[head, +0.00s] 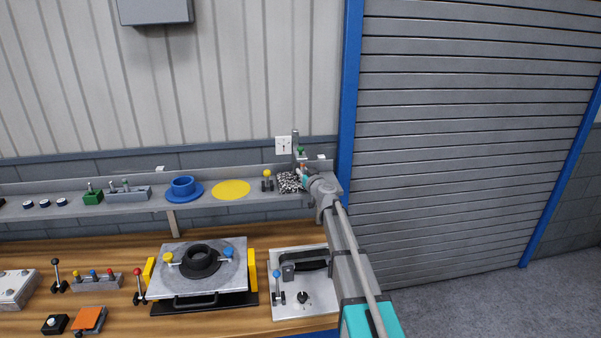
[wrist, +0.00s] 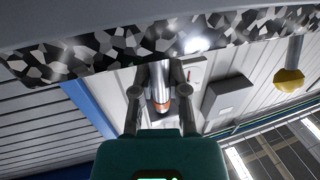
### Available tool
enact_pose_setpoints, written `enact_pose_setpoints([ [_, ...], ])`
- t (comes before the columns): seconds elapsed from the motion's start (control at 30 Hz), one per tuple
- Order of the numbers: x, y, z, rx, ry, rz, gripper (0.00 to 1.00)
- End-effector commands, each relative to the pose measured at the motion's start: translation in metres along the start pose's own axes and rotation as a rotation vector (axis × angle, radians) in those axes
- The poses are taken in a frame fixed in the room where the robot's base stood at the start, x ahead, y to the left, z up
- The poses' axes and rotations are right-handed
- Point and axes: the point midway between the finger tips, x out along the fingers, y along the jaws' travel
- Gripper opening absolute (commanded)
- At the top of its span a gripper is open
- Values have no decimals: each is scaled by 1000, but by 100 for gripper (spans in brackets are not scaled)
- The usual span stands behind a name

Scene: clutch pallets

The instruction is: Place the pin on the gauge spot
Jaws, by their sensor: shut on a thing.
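My gripper (wrist: 158,72) is shut on a metal pin (wrist: 160,104) with a copper-coloured band, seen between its fingers in the wrist view. In the head view my gripper (head: 304,174) is at the right end of the shelf, beside a black-and-white speckled block (head: 289,184). A grey upright post (head: 295,138) with a small green part stands there. The speckled block (wrist: 95,52) spans the top of the wrist view, close to the fingertips. The exact gauge spot is not clear, and I cannot tell whether the pin touches the block.
Below, the wooden bench (head: 110,255) carries a clamped plate fixture (head: 215,283) and a metal plate with a black handle (head: 318,301).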

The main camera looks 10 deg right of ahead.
Motion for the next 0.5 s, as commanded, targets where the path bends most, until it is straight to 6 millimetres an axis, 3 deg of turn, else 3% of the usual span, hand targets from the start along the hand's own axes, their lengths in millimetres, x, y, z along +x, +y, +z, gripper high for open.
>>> enact_pose_setpoints([
  [0.1,13,1,0,0,0,0,0],
  [0.5,10,0,3,0,0,0,0],
])
